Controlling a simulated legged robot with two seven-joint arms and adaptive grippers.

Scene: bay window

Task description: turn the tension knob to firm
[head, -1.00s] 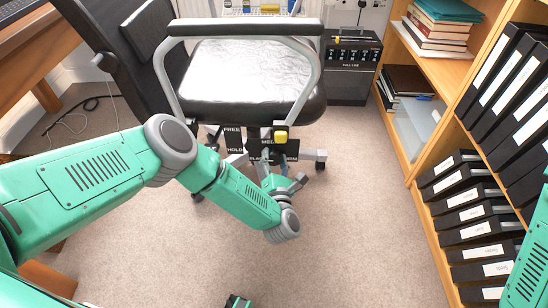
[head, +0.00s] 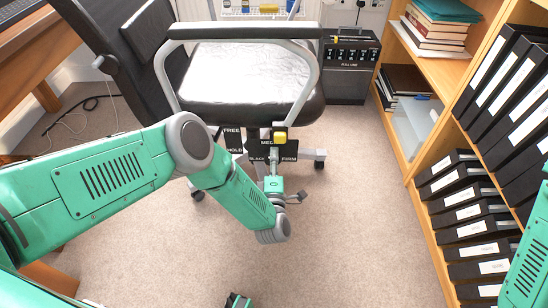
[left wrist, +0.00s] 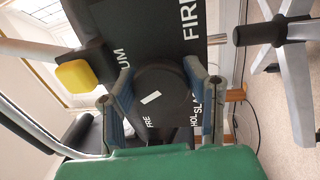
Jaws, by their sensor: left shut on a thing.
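The tension knob (left wrist: 172,84) is a round black knob with a short white mark left of its centre in the left wrist view. It sits on a black label plate (head: 289,149) below the chair seat. FIRM reads on the plate's right in the head view, MEDIUM at the top, both partly covered. I cannot tell which word the mark points to. My left gripper (left wrist: 164,99) has its two fingers on either side of the knob, shut on it. In the head view the left gripper (head: 273,163) reaches up to the plate and hides the knob.
A yellow-ended lever (head: 280,136) stands just above the plate, close to my left gripper. The chair seat (head: 245,80) and armrest (head: 240,30) overhang it. The carpet (head: 350,240) is clear.

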